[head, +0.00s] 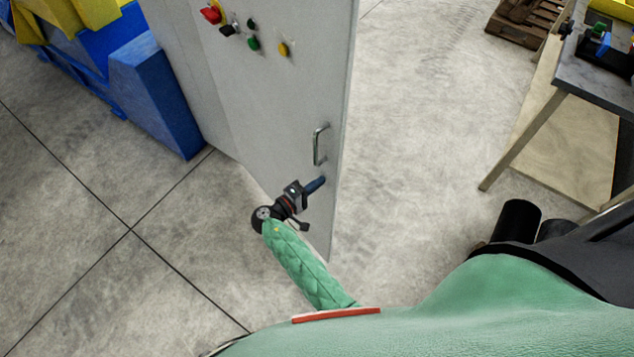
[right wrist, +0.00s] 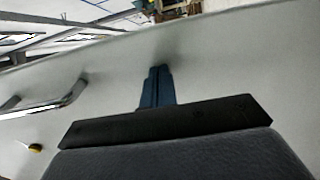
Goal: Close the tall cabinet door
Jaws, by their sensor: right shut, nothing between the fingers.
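The tall grey cabinet door (head: 285,110) stands in the upper middle of the head view, with a metal handle (head: 320,146) near its right edge. My right gripper (head: 318,183) is shut and empty. Its fingertips are at the door face just below the handle, close to the right edge; they look to be touching it or very near. In the right wrist view the shut blue fingers (right wrist: 156,88) point at the pale door surface (right wrist: 215,65), and the handle (right wrist: 62,100) is to their left. My left gripper is not in view.
Red, black, green and yellow controls (head: 252,42) sit on the upper panel. A blue and yellow machine (head: 155,95) stands at the left. A workbench (head: 590,85) and a wooden pallet (head: 520,22) are at the right. The concrete floor right of the door is clear.

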